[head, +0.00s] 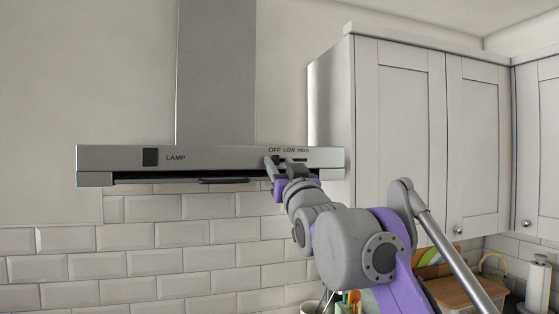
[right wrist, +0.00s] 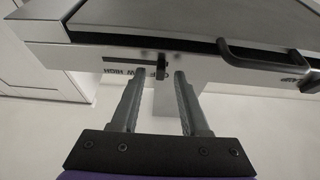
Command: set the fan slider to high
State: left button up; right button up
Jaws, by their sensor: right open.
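The fan slider's dark knob (right wrist: 162,62) shows in the right wrist view at the OFF end of its slot, with the lettering upside down there. The slot runs left from it toward HIGH. In the head view the OFF, LOW, HIGH labels (head: 288,150) are on the right part of the range hood's front strip (head: 225,157). My right gripper (head: 280,162) is at the hood front below these labels. In the right wrist view its open fingers (right wrist: 160,76) point at the hood, with the knob lined up between and just beyond the tips. Contact cannot be told. My left gripper is not in view.
A black LAMP switch (head: 150,157) is on the left of the hood front. A dark handle-like bar (head: 223,181) is under the hood. White cabinets (head: 398,120) stand close to the right. A cutting board (head: 458,288) and a paper roll (head: 538,285) are at lower right.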

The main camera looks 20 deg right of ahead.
jog(key=shift+w+r, duration=0.1)
jog(key=shift+w, duration=0.25)
jog(key=shift+c, duration=0.3)
jog(key=shift+s, duration=0.1)
grip_shut()
dwell(0.9)
